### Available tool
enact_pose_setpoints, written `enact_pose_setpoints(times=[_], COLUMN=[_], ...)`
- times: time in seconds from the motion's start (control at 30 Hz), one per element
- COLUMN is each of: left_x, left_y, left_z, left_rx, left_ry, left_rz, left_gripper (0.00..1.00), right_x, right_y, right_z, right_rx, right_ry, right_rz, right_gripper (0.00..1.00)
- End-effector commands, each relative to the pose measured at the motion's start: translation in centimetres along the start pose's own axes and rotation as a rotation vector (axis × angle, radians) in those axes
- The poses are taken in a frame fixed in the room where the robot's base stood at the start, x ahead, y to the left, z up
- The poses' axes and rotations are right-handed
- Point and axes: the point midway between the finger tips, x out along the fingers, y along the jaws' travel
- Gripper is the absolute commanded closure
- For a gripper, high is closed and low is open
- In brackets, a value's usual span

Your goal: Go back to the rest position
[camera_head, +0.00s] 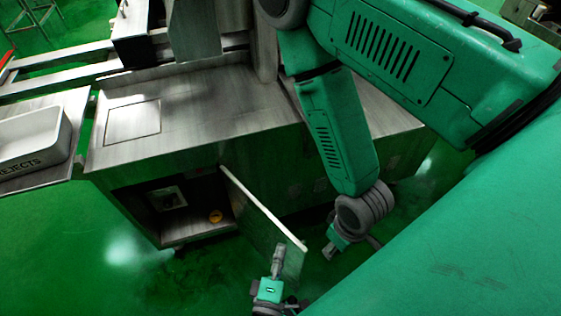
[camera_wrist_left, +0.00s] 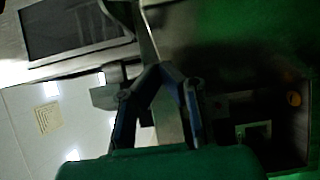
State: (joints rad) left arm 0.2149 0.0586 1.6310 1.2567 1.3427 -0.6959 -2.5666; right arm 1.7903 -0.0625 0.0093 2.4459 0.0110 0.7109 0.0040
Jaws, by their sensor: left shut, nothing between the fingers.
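My left gripper (camera_head: 277,262) is low in the head view, by the outer end of an open cabinet door (camera_head: 262,208). It is shut and empty. In the left wrist view its dark blue fingers (camera_wrist_left: 163,72) close together in front of a pale edge; I cannot tell whether they touch it. My other gripper (camera_head: 334,246) hangs at the end of the green arm, right of the door. It is small and dark there, and its jaws cannot be made out.
The open cabinet (camera_head: 185,238) has an orange round thing (camera_head: 215,216) inside. A grey metal worktop (camera_head: 205,110) lies above it. A white rejects bin (camera_head: 35,140) stands at the left. Green floor (camera_head: 60,255) is clear at lower left.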

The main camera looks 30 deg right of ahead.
Motion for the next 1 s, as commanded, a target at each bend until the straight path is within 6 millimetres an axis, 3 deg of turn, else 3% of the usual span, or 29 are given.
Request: enact_pose_setpoints(times=[0.2,0.63,0.77,0.87,1.0], left_x=[0.0,0.3,0.8,-0.1,-4.1], left_y=[2.4,3.5,6.0,7.4,7.8], left_z=[0.0,0.4,2.2,4.3,7.9], left_rx=[0.000,-0.009,-0.067,-0.128,-0.169], left_ry=[0.000,-0.038,-0.217,-0.440,-0.772], left_rz=[-0.001,0.014,0.052,0.023,-0.150], left_gripper=[1.00,1.00,1.00,1.00,1.00], right_x=[0.1,0.1,-0.2,-0.5,-0.9], right_y=[0.1,0.2,0.2,0.2,0.2], right_z=[0.0,-0.1,-0.1,-0.1,-0.1], right_rx=[-0.001,-0.001,-0.001,-0.001,-0.001], right_ry=[0.000,-0.001,-0.001,-0.001,-0.001], right_rz=[-0.002,-0.003,-0.003,-0.003,-0.003], right_gripper=[0.60,0.60,0.60,0.60,0.60])
